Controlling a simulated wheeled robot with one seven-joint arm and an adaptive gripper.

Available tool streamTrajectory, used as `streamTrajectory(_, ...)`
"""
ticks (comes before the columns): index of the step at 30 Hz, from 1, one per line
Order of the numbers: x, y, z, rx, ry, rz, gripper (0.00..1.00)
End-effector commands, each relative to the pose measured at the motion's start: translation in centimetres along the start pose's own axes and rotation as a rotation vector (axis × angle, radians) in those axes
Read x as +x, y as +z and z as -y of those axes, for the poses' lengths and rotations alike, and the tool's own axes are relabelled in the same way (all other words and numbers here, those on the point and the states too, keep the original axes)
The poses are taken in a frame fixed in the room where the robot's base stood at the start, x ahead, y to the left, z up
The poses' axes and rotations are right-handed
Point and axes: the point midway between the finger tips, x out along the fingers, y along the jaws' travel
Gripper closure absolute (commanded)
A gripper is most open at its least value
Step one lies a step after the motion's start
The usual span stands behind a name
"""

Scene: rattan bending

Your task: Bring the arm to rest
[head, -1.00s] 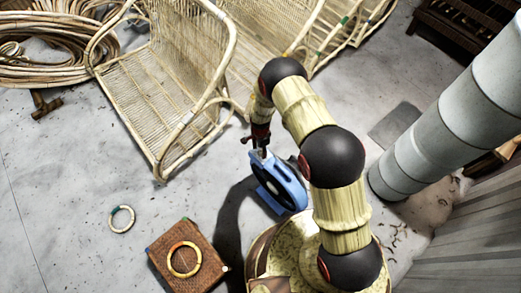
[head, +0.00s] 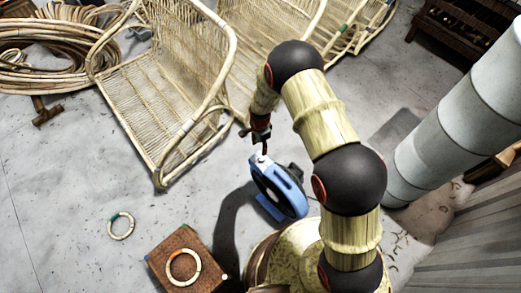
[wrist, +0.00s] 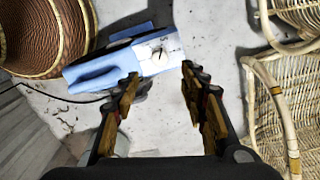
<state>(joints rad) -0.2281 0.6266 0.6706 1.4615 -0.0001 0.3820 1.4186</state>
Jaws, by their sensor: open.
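My arm rises from my base at the bottom of the head view and bends over, its end hanging down. My gripper (head: 262,150) is above the floor, just above a blue device (head: 287,190) with a dark round side and a pale top. In the wrist view my gripper (wrist: 160,75) is open, with its two fingers spread. The blue device (wrist: 95,76) shows beyond them, its white face with a needle near and partly beyond the left finger. Nothing shows held between the fingers. I cannot tell the exact gap between the gripper and the device.
A rattan chair (head: 165,90) stands left of my arm, and rattan coils (head: 50,55) lie at upper left. A grey column (head: 440,140) stands at right.

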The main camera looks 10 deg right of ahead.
Motion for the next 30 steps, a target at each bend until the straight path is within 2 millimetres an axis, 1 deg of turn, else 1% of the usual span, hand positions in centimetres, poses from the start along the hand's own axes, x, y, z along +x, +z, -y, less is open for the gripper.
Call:
streamTrajectory(4,-0.6,0.0,-0.1,0.000,0.001,0.000,0.57)
streamTrajectory(20,-0.6,0.0,-0.1,-0.002,0.001,0.000,0.57)
streamTrajectory(24,-0.6,0.0,-0.2,-0.065,0.006,0.001,0.57)
streamTrajectory(27,-0.6,0.1,-0.9,-0.170,0.032,0.008,0.57)
streamTrajectory(29,-0.3,0.4,-2.4,-0.248,0.066,0.019,0.57)
streamTrajectory(30,-0.2,0.6,-3.7,-0.302,0.096,0.030,0.57)
